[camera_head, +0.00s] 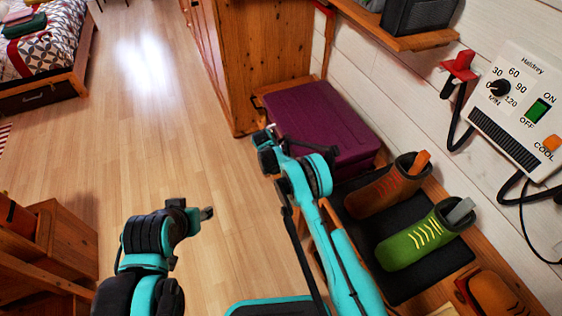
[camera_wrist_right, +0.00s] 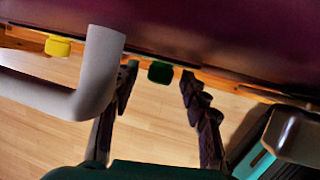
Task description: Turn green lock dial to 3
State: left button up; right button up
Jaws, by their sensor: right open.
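In the right wrist view a green lock dial (camera_wrist_right: 160,72) sits on the edge of a purple case (camera_wrist_right: 230,35). The purple case (camera_head: 320,122) lies at the wall in the head view, where the dial is hidden. My right gripper (camera_wrist_right: 158,88) is open, with its dark fingertips on either side of the green dial. I cannot tell whether they touch it. In the head view the right gripper (camera_head: 265,138) is at the case's near left edge. No dial number is readable. My left gripper (camera_head: 205,213) is over the floor, away from the case; its jaw state is unclear.
A yellow dial (camera_wrist_right: 57,46) and a thick grey handle (camera_wrist_right: 100,75) are left of the green dial. Brown and green boots (camera_head: 425,240) stand on a black mat (camera_head: 405,285) near my right arm. The wooden floor (camera_head: 150,130) at left is clear.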

grip_shut()
jog(key=shift+s+t, duration=0.1)
jog(key=shift+t, duration=0.7)
grip_release()
jog(key=v, duration=1.2)
jog(key=shift+d, duration=0.25)
jog(key=shift+r, duration=0.1)
